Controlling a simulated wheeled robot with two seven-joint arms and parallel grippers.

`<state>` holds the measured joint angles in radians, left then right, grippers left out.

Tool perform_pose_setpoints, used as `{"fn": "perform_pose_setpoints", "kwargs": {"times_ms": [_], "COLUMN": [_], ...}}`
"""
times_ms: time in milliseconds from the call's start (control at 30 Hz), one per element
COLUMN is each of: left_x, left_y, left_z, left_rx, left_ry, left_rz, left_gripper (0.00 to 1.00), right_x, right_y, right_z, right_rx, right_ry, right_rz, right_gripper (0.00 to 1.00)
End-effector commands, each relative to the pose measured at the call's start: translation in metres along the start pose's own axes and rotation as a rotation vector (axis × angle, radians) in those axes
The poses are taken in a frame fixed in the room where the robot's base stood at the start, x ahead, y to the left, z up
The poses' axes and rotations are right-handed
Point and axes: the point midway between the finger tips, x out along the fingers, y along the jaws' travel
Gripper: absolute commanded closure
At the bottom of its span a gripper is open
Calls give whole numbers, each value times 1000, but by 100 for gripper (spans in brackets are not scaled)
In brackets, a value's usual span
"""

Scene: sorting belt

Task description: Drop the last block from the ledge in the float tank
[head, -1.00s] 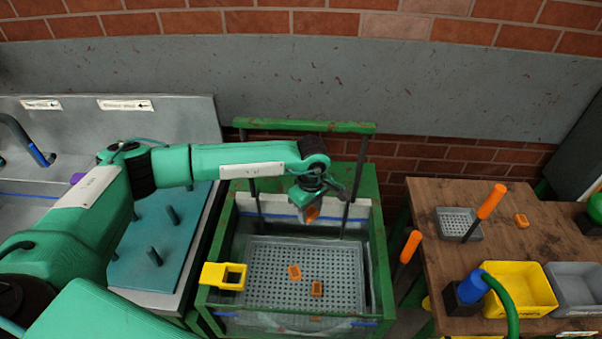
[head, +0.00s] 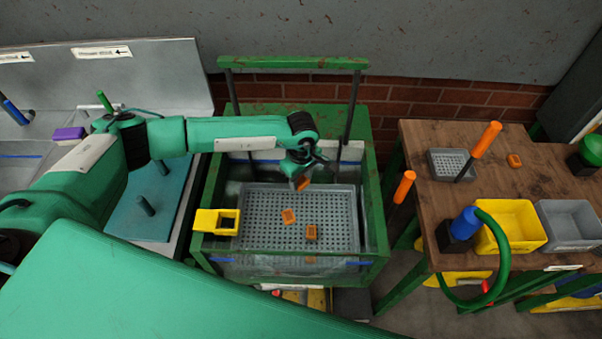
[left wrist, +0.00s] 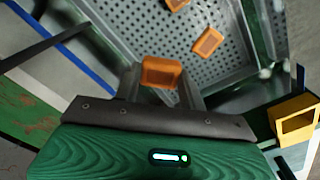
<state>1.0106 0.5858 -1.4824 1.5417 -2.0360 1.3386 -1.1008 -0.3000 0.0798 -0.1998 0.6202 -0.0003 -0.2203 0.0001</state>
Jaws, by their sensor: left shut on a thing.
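My left gripper (head: 304,176) is shut on an orange block (head: 302,184), held over the back part of the float tank (head: 373,215). In the left wrist view the held block (left wrist: 161,72) sits between the two fingertips. The tank is a green-framed, clear-walled box with a grey perforated tray (head: 262,205) inside. Two more orange blocks, one at the left (head: 289,216) and one at the right (head: 311,232), are in the tank over the tray. A ledge is hard to make out behind my gripper. My right gripper is not in view.
A yellow square holder (head: 203,220) hangs on the tank's left rim. Two dark posts with a green crossbar (head: 290,62) rise behind. A wooden table (head: 424,190) at the right carries a yellow bin (head: 512,224), a grey bin (head: 572,230) and another orange block (head: 514,160).

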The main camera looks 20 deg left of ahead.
Motion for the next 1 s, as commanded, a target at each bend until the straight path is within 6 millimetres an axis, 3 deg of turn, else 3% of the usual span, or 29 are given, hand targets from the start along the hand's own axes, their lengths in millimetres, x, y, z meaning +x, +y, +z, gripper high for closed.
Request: {"fn": "perform_pose_setpoints", "kwargs": {"times_ms": [433, 467, 600, 1000], "left_x": [8, 8, 8, -1], "left_y": [0, 0, 0, 1], "left_z": [0, 0, 0, -1], "left_rx": [0, 0, 0, -2], "left_ry": [0, 0, 0, 0], "left_rz": [0, 0, 0, 3], "left_gripper": [81, 57, 34, 34], "right_x": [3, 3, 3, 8], "right_y": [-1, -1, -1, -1], "right_z": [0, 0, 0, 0], "right_rx": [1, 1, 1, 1], "right_ry": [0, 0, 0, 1], "right_rz": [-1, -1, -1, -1], "right_gripper": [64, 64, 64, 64]}}
